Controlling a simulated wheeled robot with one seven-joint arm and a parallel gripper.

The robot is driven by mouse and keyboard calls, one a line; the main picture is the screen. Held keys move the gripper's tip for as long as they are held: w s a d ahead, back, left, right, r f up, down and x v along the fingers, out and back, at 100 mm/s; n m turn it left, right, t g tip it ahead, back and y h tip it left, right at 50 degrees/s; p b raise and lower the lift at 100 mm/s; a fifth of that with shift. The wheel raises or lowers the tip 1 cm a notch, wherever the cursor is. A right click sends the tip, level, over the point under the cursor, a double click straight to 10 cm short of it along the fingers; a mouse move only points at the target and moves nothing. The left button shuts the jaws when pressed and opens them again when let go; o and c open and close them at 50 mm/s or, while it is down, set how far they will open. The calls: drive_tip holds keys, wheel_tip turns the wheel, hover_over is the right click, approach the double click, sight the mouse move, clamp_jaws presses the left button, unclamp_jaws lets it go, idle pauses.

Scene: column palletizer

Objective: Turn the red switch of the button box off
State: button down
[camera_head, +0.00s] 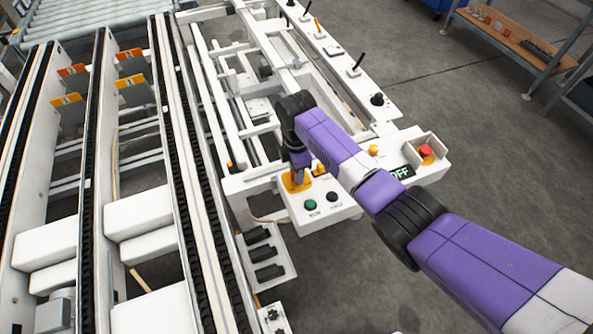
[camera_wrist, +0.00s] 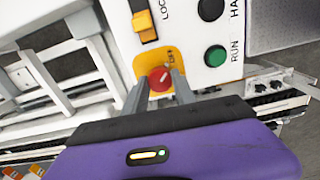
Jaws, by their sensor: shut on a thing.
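The button box (camera_head: 330,212) is a white panel at the near end of the white frame. The red switch (camera_wrist: 160,79) is a round red knob with a white mark on a yellow plate (camera_wrist: 148,60), seen in the wrist view. My gripper (camera_wrist: 158,88) has its two grey fingers on either side of the red knob and is shut on it. In the head view my gripper (camera_head: 298,172) reaches down to the yellow plate, and the knob is hidden behind it.
A green RUN button (camera_wrist: 215,56) and a black button (camera_wrist: 210,9) sit close to the knob. A yellow lever switch (camera_wrist: 144,25) is beside the plate. A red button (camera_head: 425,151) stands in a guard at the right. Conveyor rails (camera_head: 90,190) run along the left.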

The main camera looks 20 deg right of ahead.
drive_tip(key=shift+n, duration=0.4)
drive_tip(key=c, duration=1)
unclamp_jaws()
drive_tip(key=shift+r, duration=3.95)
